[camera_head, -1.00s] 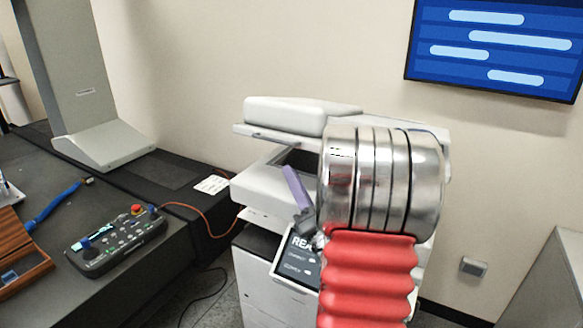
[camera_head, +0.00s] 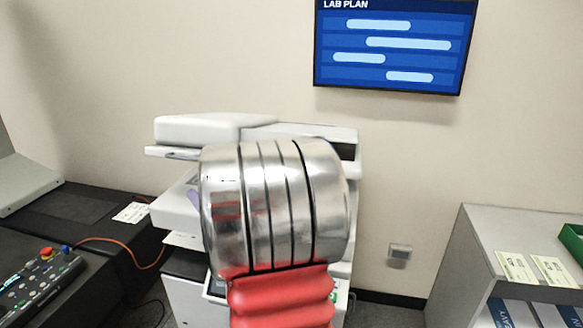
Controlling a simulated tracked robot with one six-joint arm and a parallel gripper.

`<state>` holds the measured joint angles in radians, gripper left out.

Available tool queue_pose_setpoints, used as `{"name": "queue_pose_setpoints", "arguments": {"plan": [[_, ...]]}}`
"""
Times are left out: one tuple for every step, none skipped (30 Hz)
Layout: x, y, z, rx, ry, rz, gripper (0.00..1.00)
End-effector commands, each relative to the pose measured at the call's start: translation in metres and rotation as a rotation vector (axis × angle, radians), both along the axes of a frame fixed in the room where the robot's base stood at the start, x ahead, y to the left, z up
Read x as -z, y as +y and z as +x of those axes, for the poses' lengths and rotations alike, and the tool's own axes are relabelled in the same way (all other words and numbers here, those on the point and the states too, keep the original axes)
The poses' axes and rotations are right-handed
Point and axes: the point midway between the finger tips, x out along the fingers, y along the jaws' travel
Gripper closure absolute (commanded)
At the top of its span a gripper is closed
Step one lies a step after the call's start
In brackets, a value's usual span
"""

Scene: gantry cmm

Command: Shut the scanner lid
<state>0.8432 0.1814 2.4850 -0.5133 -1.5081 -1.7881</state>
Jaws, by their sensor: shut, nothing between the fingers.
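The scanner (camera_head: 178,210) is a white office machine against the wall, left of the picture's middle. Its lid (camera_head: 195,128) is a thick white slab above the scanner body, with a clear gap beneath it at the left, so it stands open. My arm's silver and red links cover the scanner's middle and front. My gripper (camera_head: 193,197) is almost wholly hidden behind them; only a purple sliver shows at the silver link's left edge, below the lid. The fingertips and any contact with the scanner are hidden.
A dark bench (camera_head: 85,225) with a control box (camera_head: 40,275) stands at the left, an orange cable (camera_head: 125,245) running from it towards the scanner. A grey cabinet (camera_head: 510,225) stands at the right. Floor shows between scanner and cabinet. A screen (camera_head: 392,45) hangs on the wall.

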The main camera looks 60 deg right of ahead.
Motion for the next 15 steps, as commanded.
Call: {"name": "queue_pose_setpoints", "arguments": {"plan": [[-0.002,0.008,0.008,-0.017,0.020,0.045,1.00],[-0.002,0.010,0.013,-0.023,0.035,0.080,1.00],[-0.001,0.014,0.018,-0.030,0.054,0.125,1.00],[0.000,0.018,0.022,-0.035,0.068,0.159,1.00],[0.000,0.021,0.025,-0.040,0.081,0.194,1.00],[0.001,0.025,0.029,-0.043,0.098,0.241,1.00],[0.002,0.029,0.032,-0.046,0.111,0.276,1.00],[0.003,0.032,0.034,-0.048,0.123,0.313,1.00],[0.004,0.037,0.037,-0.049,0.138,0.360,1.00],[0.005,0.041,0.039,-0.050,0.150,0.397,1.00],[0.006,0.045,0.040,-0.050,0.163,0.433,1.00],[0.007,0.050,0.042,-0.050,0.177,0.483,1.00],[0.008,0.054,0.043,-0.047,0.187,0.520,1.00],[0.009,0.059,0.044,-0.047,0.197,0.557,1.00],[0.010,0.064,0.044,-0.043,0.210,0.608,1.00]]}}
